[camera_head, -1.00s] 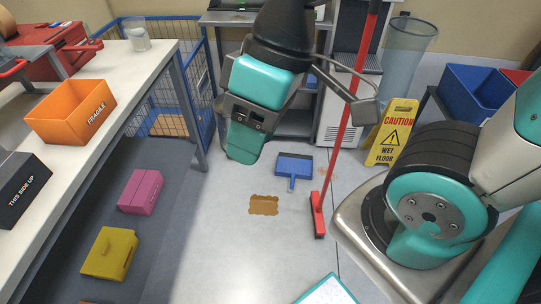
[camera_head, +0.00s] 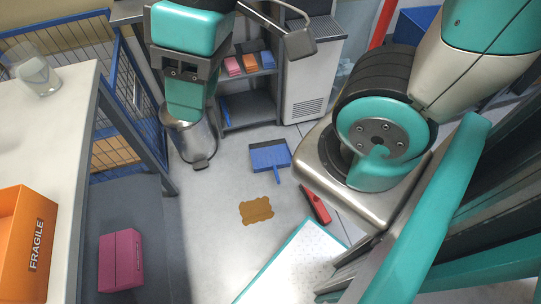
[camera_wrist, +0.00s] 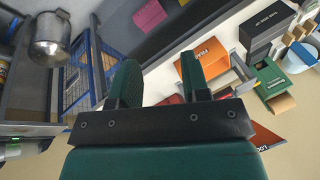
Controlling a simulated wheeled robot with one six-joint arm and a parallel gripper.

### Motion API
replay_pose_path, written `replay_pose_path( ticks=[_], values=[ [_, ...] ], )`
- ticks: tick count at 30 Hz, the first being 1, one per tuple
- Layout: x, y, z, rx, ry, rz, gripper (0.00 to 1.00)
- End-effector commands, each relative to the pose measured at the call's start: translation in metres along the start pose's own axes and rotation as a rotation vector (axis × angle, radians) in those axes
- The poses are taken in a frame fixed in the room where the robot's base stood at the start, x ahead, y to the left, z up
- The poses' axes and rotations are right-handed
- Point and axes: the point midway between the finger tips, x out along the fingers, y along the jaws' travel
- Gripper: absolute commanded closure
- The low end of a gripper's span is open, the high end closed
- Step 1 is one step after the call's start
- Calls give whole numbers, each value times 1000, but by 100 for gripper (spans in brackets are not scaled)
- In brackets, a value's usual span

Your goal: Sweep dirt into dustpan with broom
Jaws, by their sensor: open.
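The blue dustpan (camera_head: 268,157) lies on the floor in the head view, its handle pointing down the picture. A brown dirt patch (camera_head: 257,211) lies just below it. The broom's red head (camera_head: 316,207) is on the floor to the right of the dirt. Part of its red handle (camera_head: 382,22) shows at the top; my arm hides the middle. My gripper (camera_head: 187,105) is raised at the upper left, apart from all three. In the wrist view its two fingers (camera_wrist: 162,85) are spread with nothing between them. Broom, dustpan and dirt are not in that view.
A metal bin (camera_head: 194,143) stands behind my gripper. An orange FRAGILE box (camera_head: 18,245) is on the white table (camera_head: 52,120) at left, with a magenta box (camera_head: 121,260) on the lower shelf. A blue wire cage (camera_head: 118,95) stands behind.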

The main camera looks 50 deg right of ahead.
Motion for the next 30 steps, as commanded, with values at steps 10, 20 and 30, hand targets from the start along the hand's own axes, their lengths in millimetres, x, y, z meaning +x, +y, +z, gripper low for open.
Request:
replay_pose_path(
  ticks=[10, 20, 30],
  values=[
    [36, 28, -8, 59, 10, 12, 47],
    [187, 190, -38, 364, 73, 96, 47],
    [342, 369, -13, 645, 120, 200, 47]
  ],
)
